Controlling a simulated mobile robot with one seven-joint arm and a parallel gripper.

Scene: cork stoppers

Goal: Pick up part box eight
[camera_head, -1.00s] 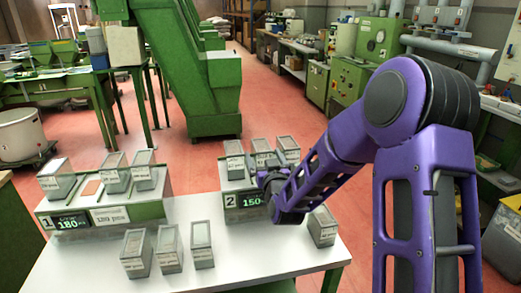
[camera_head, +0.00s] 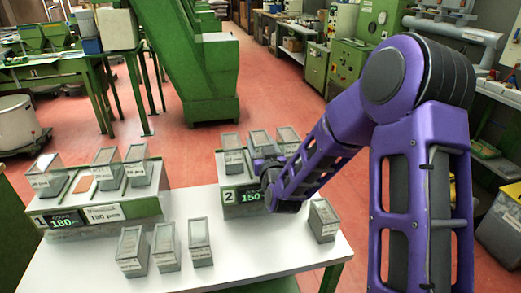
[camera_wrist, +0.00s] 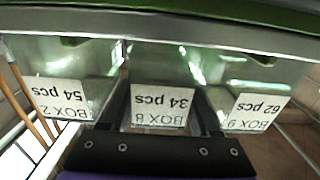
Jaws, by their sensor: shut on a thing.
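Box eight (camera_wrist: 160,104) is a clear-walled part box with a white label reading BOX 8, 34 pcs, upside down in the wrist view. It is the middle box (camera_head: 260,141) of three on the green and grey stand marked 2 (camera_head: 243,211). My gripper (camera_wrist: 160,88) has one dark finger on each side of it and is shut on it. In the head view my gripper (camera_head: 268,168) is at the front of this box and hides its lower part. I cannot tell whether the box is lifted off the stand.
Box 2 (camera_wrist: 75,75) and box 9 (camera_wrist: 258,85) stand close on either side of the fingers. Stand 1 (camera_head: 148,208) holds three boxes at left. Three boxes (camera_head: 165,245) stand on the white table (camera_head: 240,260), and another (camera_head: 323,220) stands at right.

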